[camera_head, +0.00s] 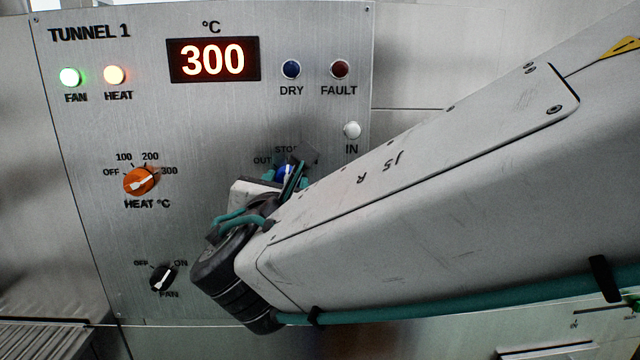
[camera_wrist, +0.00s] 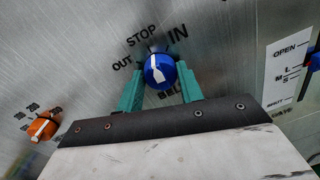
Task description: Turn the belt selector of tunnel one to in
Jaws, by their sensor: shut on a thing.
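The belt selector is a blue knob with a white pointer (camera_wrist: 161,72), in the upper middle of the wrist view, with OUT, STOP and IN printed around it. Its pointer is towards STOP. My gripper (camera_wrist: 161,67) has one teal finger on each side of the knob and is shut on it. In the head view the knob (camera_head: 284,174) shows only in part, behind my gripper (camera_head: 289,178) and arm. The OUT and STOP labels show there; the belt label is partly hidden in the wrist view.
The TUNNEL 1 panel (camera_head: 100,220) has an orange heat knob (camera_head: 140,181) and a black fan knob (camera_head: 163,277) to the left. The fan lamp (camera_head: 70,77) and heat lamp (camera_head: 115,75) are lit. The display (camera_head: 213,60) reads 300. The IN lamp (camera_head: 352,130) looks pale white.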

